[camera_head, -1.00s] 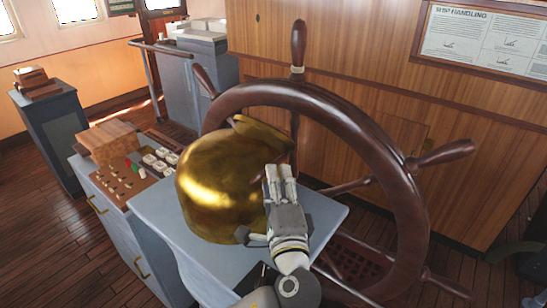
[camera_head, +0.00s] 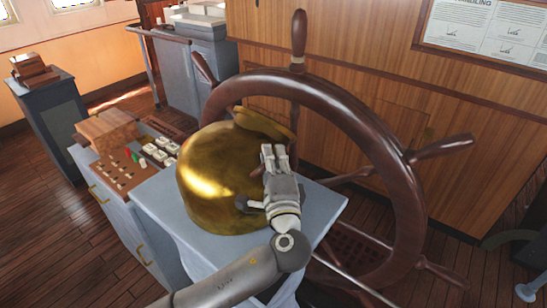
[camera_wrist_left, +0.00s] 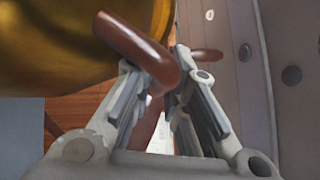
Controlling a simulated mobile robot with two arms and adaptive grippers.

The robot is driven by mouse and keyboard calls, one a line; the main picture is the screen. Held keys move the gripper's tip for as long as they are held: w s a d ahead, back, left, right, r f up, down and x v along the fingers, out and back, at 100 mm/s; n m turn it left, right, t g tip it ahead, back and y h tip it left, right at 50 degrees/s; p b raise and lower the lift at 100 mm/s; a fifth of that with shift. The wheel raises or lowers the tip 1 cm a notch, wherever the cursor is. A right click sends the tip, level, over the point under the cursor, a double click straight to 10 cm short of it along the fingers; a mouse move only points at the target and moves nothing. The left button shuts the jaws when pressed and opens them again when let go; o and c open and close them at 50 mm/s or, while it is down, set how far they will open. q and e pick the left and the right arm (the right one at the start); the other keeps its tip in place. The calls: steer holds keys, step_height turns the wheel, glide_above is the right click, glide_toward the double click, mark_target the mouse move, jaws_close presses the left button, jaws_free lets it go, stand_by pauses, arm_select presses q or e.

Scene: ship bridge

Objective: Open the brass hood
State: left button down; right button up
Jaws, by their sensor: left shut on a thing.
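The brass hood (camera_head: 208,180) is a rounded, shiny gold cover on the blue-grey stand (camera_head: 165,212) in front of the ship's wheel. Its raised rim (camera_head: 262,123) faces the wheel. My left gripper (camera_head: 273,153) is at the hood's right side, shut on a brown handle. In the left wrist view the brown handle (camera_wrist_left: 138,48) is curved and passes between the fingers (camera_wrist_left: 163,85), beside the brass surface (camera_wrist_left: 45,40). The fingers hide part of the handle. I cannot tell how far the hood is tilted. My right gripper is not in view.
The large wooden wheel (camera_head: 385,140) stands close behind and right of the hood, with spokes sticking out. A control console (camera_head: 130,165) with levers and buttons adjoins at left. A smaller pedestal (camera_head: 48,125) stands farther left. Wooden floor is clear at lower left.

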arm_select(q)
steer(key=shift+a+r+p, duration=0.1)
steer(key=shift+r+p, duration=0.25)
steer(key=w+a+r+p, duration=0.1)
steer(key=r, duration=0.1)
steer(key=w+a+r+n+g+p, duration=0.1)
steer(key=a+r, duration=0.1)
steer(key=w+a+r+n+g+p, duration=0.1)
steer(key=r+p, duration=0.1)
steer(key=shift+w+a+r, duration=0.1)
steer(key=shift+a+r, duration=0.2)
steer(key=shift+r, duration=0.1)
steer(key=w+a+r+n+g+h, duration=0.1)
steer(key=w+a+r, duration=0.5)
steer(key=a, duration=0.3)
steer(key=shift+r+n+g, duration=0.25)
steer(key=shift+n+g, duration=0.15)
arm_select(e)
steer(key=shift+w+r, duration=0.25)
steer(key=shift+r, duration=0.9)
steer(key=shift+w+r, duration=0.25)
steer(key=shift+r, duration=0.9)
arm_select(q)
steer(key=shift+w+a, duration=0.1)
